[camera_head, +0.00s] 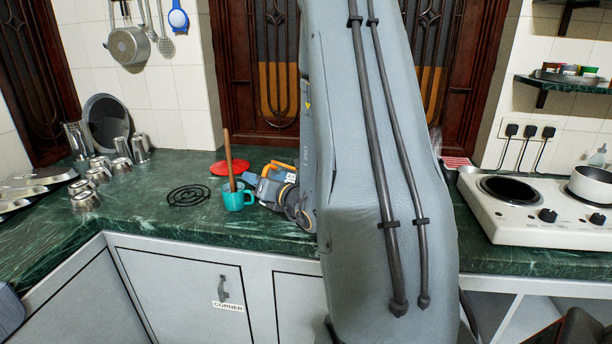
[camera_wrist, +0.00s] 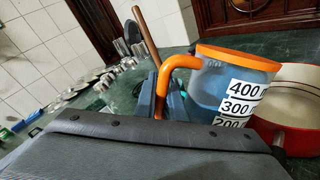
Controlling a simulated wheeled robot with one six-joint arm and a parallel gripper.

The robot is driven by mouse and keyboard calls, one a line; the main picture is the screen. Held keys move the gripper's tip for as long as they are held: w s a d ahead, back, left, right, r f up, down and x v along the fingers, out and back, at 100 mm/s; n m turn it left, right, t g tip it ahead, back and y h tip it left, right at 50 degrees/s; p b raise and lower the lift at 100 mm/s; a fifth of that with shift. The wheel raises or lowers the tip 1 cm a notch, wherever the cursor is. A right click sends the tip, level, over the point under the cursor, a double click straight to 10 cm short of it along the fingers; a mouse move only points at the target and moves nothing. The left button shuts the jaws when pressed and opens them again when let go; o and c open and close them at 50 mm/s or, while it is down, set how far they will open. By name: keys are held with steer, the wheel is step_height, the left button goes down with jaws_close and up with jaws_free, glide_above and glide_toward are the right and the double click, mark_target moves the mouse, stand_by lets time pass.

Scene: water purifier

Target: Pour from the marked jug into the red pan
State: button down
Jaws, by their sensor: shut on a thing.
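The marked jug (camera_wrist: 226,85) is clear blue with an orange rim and handle and printed volume marks. In the wrist view it stands close to upright, and my gripper (camera_wrist: 165,98) is shut on its handle. The red pan (camera_wrist: 302,142), pale inside, is just right of and behind the jug; the jug hides its left part. I cannot tell whether they touch. In the head view my gripper (camera_head: 274,188) is low over the counter, with a bit of orange at it; my arm hides most of the jug and the pan is not clearly seen.
A turquoise mug (camera_head: 236,200) holding a wooden-handled tool stands left of my gripper. A flat red disc (camera_head: 230,167) lies behind it, and a black trivet (camera_head: 188,196) to its left. Steel cups (camera_head: 140,147) stand farther left. A white stove (camera_head: 540,210) is at right.

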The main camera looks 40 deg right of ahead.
steer(key=shift+w+d+r+m+p, duration=0.1)
steer(key=shift+d+r+m+p, duration=0.25)
steer(key=shift+p, duration=0.3)
steer(key=shift+d+m+p, duration=0.25)
steer(key=shift+d+p, duration=0.05)
steer(key=shift+p, duration=0.1)
steer(key=shift+w+d+r+m+p, duration=0.1)
steer(key=shift+d+r+m+p, duration=0.15)
steer(key=shift+r+p, duration=0.4)
steer(key=shift+d+r+m+p, duration=0.15)
steer(key=shift+r+m+p, duration=0.15)
steer(key=shift+p, duration=0.65)
steer(key=shift+w+d+r+m+g+y+p, duration=0.15)
steer(key=shift+d+m+g+y+p, duration=0.2)
steer(key=shift+m+p, duration=0.65)
stand_by(0.4)
steer(key=shift+d+r+m+p, duration=0.4)
steer(key=shift+r+p, duration=0.2)
steer(key=shift+p, duration=0.6)
stand_by(0.8)
steer(key=f+n+b, duration=0.1)
steer(key=b, duration=0.1)
steer(key=a+f+n+b, duration=0.1)
steer(key=n+b, duration=0.1)
steer(key=b, duration=0.1)
steer(key=shift+a+f, duration=0.15)
steer(key=shift+a, duration=0.15)
